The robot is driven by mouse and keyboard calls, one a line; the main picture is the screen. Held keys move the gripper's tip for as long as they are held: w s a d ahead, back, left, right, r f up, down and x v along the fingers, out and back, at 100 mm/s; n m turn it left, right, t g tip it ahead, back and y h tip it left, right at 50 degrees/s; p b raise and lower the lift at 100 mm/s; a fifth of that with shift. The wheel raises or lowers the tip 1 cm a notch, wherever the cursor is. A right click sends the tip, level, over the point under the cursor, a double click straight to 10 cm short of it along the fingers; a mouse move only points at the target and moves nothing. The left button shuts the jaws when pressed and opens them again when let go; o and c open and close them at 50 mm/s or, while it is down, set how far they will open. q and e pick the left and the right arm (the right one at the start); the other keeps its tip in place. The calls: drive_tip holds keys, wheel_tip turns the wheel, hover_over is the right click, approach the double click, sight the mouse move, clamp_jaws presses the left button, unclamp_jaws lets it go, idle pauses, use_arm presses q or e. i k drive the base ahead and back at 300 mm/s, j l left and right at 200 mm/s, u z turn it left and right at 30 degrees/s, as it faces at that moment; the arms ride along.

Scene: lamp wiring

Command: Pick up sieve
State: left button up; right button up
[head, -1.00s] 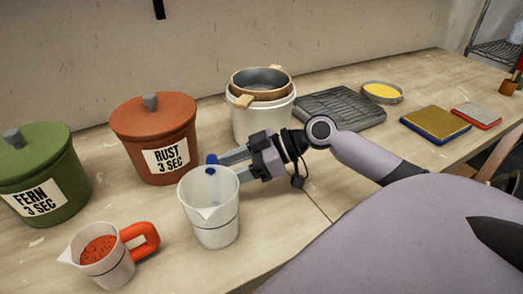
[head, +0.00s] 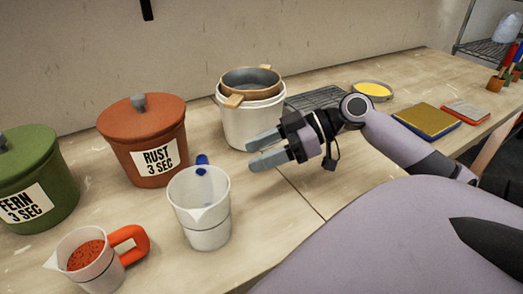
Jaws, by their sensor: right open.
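The sieve (head: 253,92) appears to be the round wooden-rimmed piece with a grey inside and light wooden handles. It sits in the mouth of a white pot (head: 256,125) at the back middle. My right gripper (head: 250,154) is open and empty, with its fingers pointing left just in front of the pot and below the sieve. It is apart from the sieve. My left gripper is not in view.
A clear white jug (head: 201,222) with a blue handle stands left of my right gripper. A red-handled cup (head: 90,270), a rust canister (head: 127,130) and a green canister (head: 45,160) stand further left. A grey ribbed tray (head: 318,99) lies behind my arm.

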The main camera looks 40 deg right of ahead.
sight(240, 85)
drive_tip(key=k, duration=1)
